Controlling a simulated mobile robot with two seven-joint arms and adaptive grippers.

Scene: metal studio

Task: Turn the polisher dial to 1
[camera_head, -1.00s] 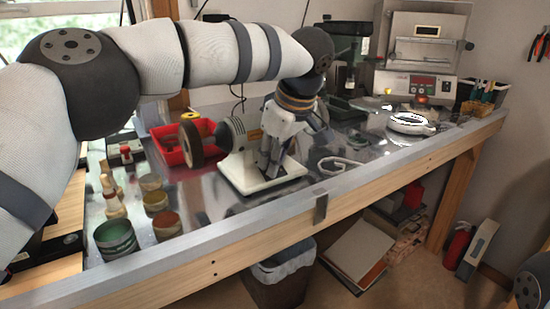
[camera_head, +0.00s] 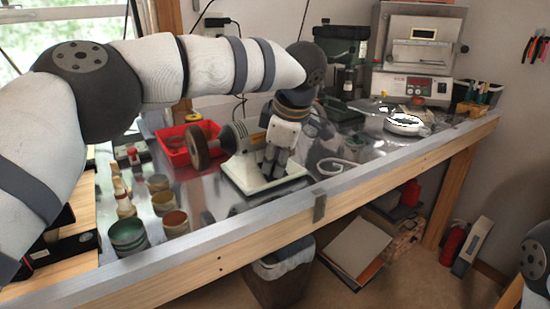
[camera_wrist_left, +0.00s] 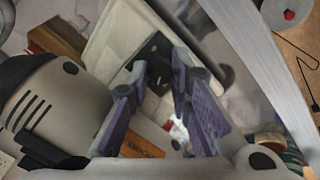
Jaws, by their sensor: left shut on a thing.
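The polisher (camera_head: 238,139) stands on the metal bench, with a round brown wheel (camera_head: 198,147) on its left side and a cream base (camera_head: 245,180). In the left wrist view its motor body (camera_wrist_left: 50,110) is at the left and its base (camera_wrist_left: 122,38) at the top. The dark dial (camera_wrist_left: 152,58) sits on that base; its marking is too small to read. My left gripper (camera_head: 270,176) is down at the front of the polisher. In the left wrist view its fingers (camera_wrist_left: 158,76) close around the dial, partly hiding it. My right gripper is not in view.
A red bin (camera_head: 176,158) is behind the wheel. Several jars, one a green tin (camera_head: 128,236), stand at the front left. A white curled object (camera_head: 336,165) lies right of the polisher. A furnace (camera_head: 415,60) stands at the back right.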

